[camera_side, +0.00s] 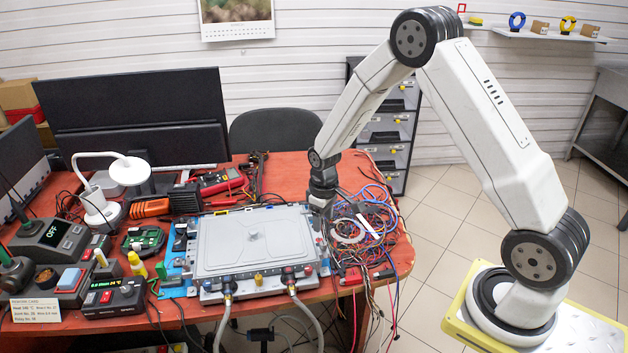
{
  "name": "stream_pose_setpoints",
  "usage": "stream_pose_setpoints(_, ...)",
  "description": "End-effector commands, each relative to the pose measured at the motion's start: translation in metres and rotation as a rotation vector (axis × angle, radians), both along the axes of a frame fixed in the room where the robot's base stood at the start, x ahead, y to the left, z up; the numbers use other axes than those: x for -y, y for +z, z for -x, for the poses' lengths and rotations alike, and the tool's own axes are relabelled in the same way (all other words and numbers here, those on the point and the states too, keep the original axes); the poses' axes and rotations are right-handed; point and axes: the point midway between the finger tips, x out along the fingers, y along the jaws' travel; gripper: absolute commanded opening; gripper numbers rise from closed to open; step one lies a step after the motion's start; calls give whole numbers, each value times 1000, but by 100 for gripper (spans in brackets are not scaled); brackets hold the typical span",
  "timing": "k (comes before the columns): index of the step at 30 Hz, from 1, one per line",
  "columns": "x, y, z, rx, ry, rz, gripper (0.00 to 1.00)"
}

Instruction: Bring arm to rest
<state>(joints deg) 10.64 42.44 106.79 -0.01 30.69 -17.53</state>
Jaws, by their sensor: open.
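My arm is bent over the table, with my gripper (322,204) low, pointing down at the right edge of a grey flat-lidded unit (252,242). The gripper is small and dark here; its jaws are open, and nothing shows held in them. I cannot tell whether it touches the unit or the wires behind. Two grey coolant hoses, a left one (222,325) and a right one (306,318), meet dark connectors on the unit's front edge and hang down over the table's front.
A tangle of coloured wires (362,225) lies just right of my gripper. A white lamp (100,200), monitors (135,115) and soldering gear (50,245) crowd the left. A black chair (275,135) stands behind the table. The space above the unit is clear.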

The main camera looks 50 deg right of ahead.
Motion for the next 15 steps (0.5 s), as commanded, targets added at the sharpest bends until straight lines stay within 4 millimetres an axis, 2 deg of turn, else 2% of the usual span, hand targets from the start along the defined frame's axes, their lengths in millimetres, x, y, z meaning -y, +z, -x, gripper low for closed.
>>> stream_pose_setpoints(8, -9, 15, 8, 20, -8, 4, 64)
stream_pose_setpoints(15, -28, 50, 32, 69, -31, 8, 64)
